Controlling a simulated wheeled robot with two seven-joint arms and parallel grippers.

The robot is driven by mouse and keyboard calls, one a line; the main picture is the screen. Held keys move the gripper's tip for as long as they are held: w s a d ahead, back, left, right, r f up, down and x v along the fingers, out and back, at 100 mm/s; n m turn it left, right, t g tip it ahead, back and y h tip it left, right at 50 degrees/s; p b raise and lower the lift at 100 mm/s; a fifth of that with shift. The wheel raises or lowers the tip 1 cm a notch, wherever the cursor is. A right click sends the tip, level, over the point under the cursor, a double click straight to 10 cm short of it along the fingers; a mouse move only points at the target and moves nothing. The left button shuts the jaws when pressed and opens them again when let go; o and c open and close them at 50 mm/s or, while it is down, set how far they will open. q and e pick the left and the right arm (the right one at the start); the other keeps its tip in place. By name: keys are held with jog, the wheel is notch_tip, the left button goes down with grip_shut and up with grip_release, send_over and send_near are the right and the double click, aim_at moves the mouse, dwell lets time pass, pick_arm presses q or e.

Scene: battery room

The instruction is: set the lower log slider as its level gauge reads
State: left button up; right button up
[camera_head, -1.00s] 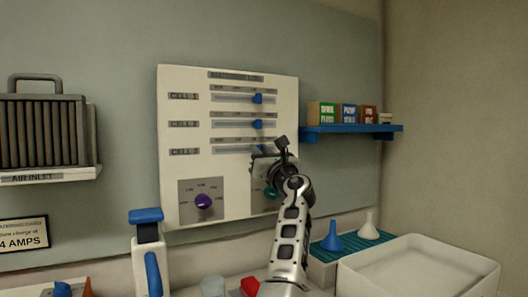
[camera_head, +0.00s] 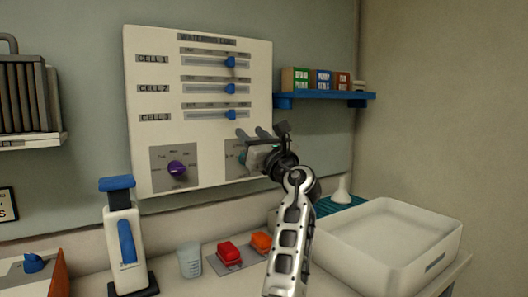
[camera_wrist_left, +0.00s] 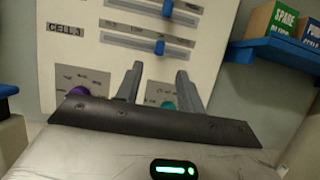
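The white wall panel (camera_head: 150,110) has three slider rows. The lowest row, labelled CELL 3, has a blue slider knob (camera_head: 231,115) right of the middle of its track; it also shows in the left wrist view (camera_wrist_left: 160,47). My left gripper (camera_head: 254,133) is open and empty, below and right of that knob and apart from it. Its two fingers (camera_wrist_left: 159,80) point at the panel, with the knob beyond their tips. A purple dial (camera_head: 176,168) is lower left; a teal dial (camera_wrist_left: 168,105) is partly hidden by the gripper. I cannot make out a level gauge. My right gripper is out of view.
A blue shelf (camera_head: 325,97) with small boxes is right of the panel. Below are a white tray (camera_head: 447,230), a white funnel (camera_head: 341,192), a red object (camera_head: 229,250), a clear cup (camera_head: 190,260) and a white bottle-like device with blue parts (camera_head: 122,245).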

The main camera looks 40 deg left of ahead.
pick_arm(q)
jog(key=v, duration=0.5)
jog(key=shift+s+d+f+b, duration=0.15)
jog(key=shift+d+b, duration=0.15)
